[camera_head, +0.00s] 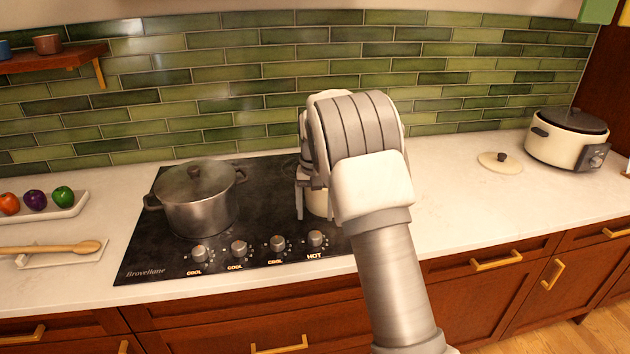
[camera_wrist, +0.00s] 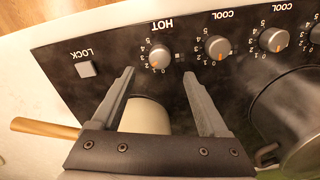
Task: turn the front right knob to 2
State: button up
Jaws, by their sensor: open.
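A row of round grey knobs runs along the front of the black cooktop (camera_head: 160,262). The rightmost knob (camera_head: 315,238) has the word HOT in front of it; the others read COOL. In the wrist view the HOT knob (camera_wrist: 160,57) has its orange mark at the low end of the scale, seemingly near 1. My gripper (camera_wrist: 159,73) is open and empty, its fingers apart and pointing toward that knob without visibly touching it. In the head view my gripper (camera_head: 308,205) is partly hidden by my wrist, over the cooktop's right side.
A cream pot (camera_wrist: 146,115) with a wooden handle (camera_wrist: 45,128) is below my gripper. A lidded steel pot (camera_head: 200,208) stands on the left of the cooktop. A LOCK button (camera_wrist: 86,69) sits beside the HOT knob.

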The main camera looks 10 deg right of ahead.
notch_tip(320, 180, up, 10)
dwell(0.3)
jog(key=shift+r, duration=0.1)
